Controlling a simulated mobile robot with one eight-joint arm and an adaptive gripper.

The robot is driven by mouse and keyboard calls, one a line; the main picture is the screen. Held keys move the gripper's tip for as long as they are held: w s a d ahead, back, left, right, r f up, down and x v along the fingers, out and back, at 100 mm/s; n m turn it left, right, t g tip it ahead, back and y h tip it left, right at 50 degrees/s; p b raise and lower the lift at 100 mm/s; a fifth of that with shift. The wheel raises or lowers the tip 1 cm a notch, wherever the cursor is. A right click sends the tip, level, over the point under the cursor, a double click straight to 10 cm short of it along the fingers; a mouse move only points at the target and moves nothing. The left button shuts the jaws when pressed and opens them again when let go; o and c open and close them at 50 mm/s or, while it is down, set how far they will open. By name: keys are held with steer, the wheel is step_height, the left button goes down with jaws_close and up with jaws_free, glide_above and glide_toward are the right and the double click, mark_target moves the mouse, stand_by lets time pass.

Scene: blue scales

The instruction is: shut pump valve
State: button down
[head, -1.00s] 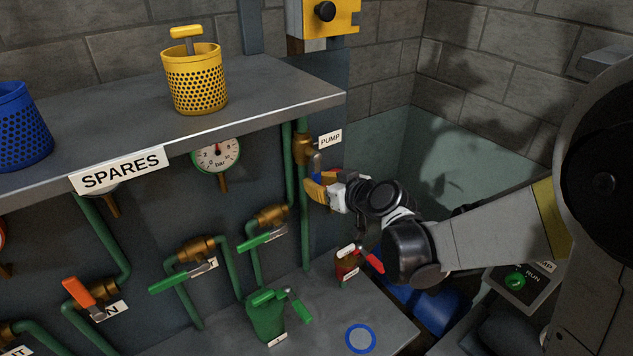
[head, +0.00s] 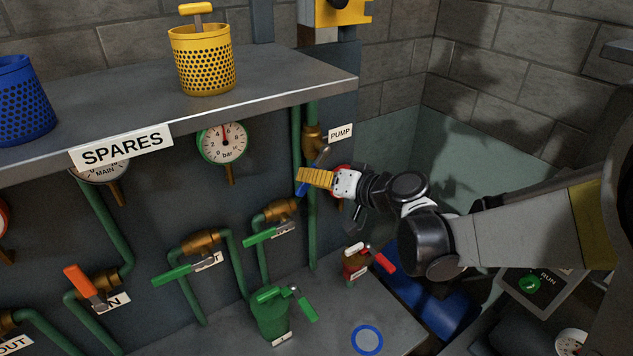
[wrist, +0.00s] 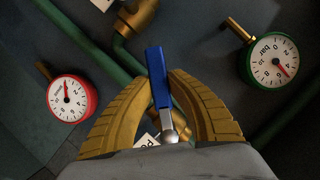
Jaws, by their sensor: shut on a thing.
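The pump valve is a brass body (head: 313,138) on a green upright pipe, beside a white PUMP label (head: 340,133). Its blue lever (head: 301,189) stands at a slant, with one end up to the right and the other down to the left. My gripper (head: 312,178), with ridged yellow fingers, reaches it from the right and is shut on the lever. In the wrist view the blue lever (wrist: 158,78) lies between the two yellow fingers. The fingers hide part of the lever in the head view.
Other valves carry green levers (head: 186,274) and an orange lever (head: 85,287) to the left. A green can (head: 272,318) and a small can with a red lever (head: 356,266) stand on the lower bench. The SPARES shelf (head: 270,88) overhangs the pipes.

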mark_target(302, 183)
steer(key=shift+s+a+r+m+y+b, duration=0.3)
steer(key=shift+a+r+m+y+b, duration=0.25)
steer(key=shift+m, duration=0.45)
steer(key=shift+s+a+r+m+y+b, duration=0.2)
steer(key=shift+r+m+y, duration=0.15)
steer(key=shift+m, duration=0.15)
steer(key=shift+s+a+r+m+y+b, duration=0.1)
steer(key=shift+a+r+m+y+b, duration=0.05)
steer(key=shift+r+m+y, duration=0.3)
steer(key=r+m, duration=0.1)
steer(key=m+y+b, duration=0.1)
steer(key=shift+s+a+r+m, duration=0.1)
steer(key=shift+a+r+m, duration=0.1)
steer(key=shift+r+m, duration=0.15)
steer(key=shift+r+m+y, duration=0.25)
steer(key=shift+r+m, duration=0.3)
steer(key=shift+m, duration=0.25)
steer(key=shift+r, duration=0.1)
steer(key=c, duration=1.3)
jaws_free()
steer(key=shift+a, duration=0.1)
steer(key=shift+o, duration=0.2)
